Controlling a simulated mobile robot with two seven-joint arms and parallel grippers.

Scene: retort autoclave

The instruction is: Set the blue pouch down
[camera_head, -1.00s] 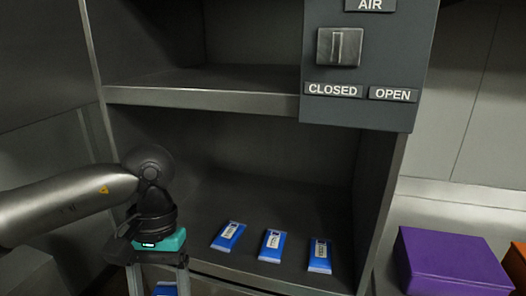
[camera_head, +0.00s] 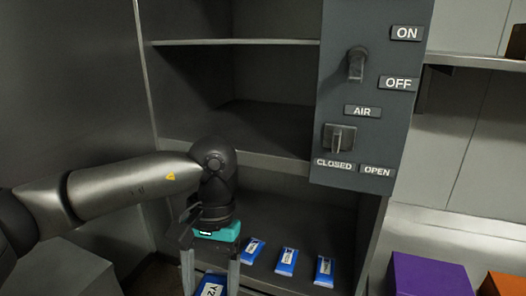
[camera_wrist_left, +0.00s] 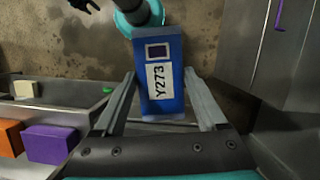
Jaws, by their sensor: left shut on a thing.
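My left gripper (camera_head: 211,264) points down in front of the lower shelf and is shut on a blue pouch (camera_head: 212,285). The pouch is cut off by the bottom edge of the head view. In the left wrist view the pouch (camera_wrist_left: 172,108) sits between the two fingers of the gripper (camera_wrist_left: 160,74), with a white label reading Y273 and a dark square. Three more blue pouches with white labels lie in a row on the lower shelf (camera_head: 300,225), right of the gripper: left (camera_head: 253,251), middle (camera_head: 287,262) and right (camera_head: 324,271). My right gripper is not in view.
A grey panel (camera_head: 345,95) with two switches and ON, OFF, AIR, CLOSED and OPEN labels hangs right of the shelves. The upper shelf (camera_head: 260,125) is empty. A purple box (camera_head: 430,275) and an orange box (camera_head: 507,284) stand at the lower right.

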